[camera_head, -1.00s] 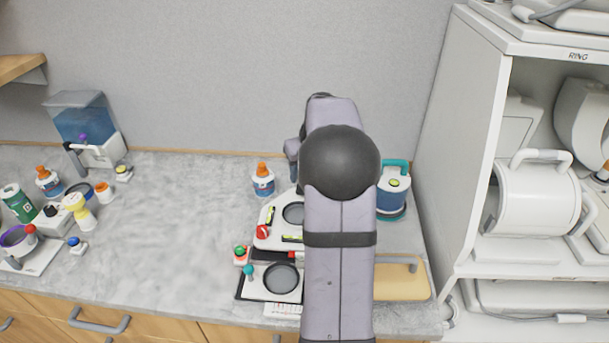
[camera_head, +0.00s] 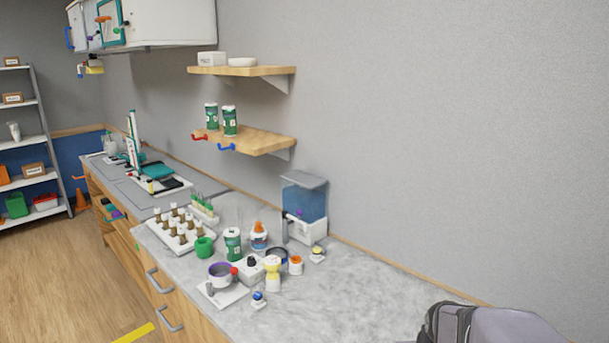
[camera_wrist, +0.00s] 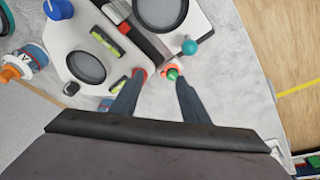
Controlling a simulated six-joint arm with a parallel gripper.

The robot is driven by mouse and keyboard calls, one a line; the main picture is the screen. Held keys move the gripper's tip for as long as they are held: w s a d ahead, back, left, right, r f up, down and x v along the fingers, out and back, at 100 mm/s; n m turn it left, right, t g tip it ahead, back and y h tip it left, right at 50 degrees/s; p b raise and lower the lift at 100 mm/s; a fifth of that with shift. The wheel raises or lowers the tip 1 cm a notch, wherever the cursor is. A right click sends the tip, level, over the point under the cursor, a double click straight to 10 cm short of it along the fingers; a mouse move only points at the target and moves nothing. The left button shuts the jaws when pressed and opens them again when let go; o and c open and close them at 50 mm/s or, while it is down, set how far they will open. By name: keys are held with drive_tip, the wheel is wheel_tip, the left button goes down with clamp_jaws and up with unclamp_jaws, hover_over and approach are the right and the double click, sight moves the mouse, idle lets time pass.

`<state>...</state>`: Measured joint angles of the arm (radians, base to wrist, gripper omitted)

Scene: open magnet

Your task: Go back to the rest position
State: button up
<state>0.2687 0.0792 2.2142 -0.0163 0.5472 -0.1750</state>
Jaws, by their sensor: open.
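My gripper (camera_wrist: 153,82) is open in the wrist view, with its two dark fingers apart and nothing between them. Part of my arm (camera_head: 490,326) shows at the lower right of the head view, but the gripper itself is not visible there.
The wrist view shows a white device (camera_wrist: 70,40) with a round dark plate, a teal knob (camera_wrist: 189,46) and an orange-capped bottle (camera_wrist: 30,57).

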drive_tip(key=s+a+f+g+b, duration=0.1)
drive_tip(key=s+a+f, duration=0.1)
drive_tip(key=s+a, duration=0.3)
drive_tip(key=s+a+f+n+g+y+b, duration=0.1)
drive_tip(key=s+a, duration=0.4)
drive_tip(key=s, duration=0.5)
wheel_tip(320, 180, down, 3)
drive_tip(key=shift+a+r+g, duration=0.15)
drive_tip(key=shift+r+g, duration=0.05)
drive_tip(key=shift+g, duration=0.4)
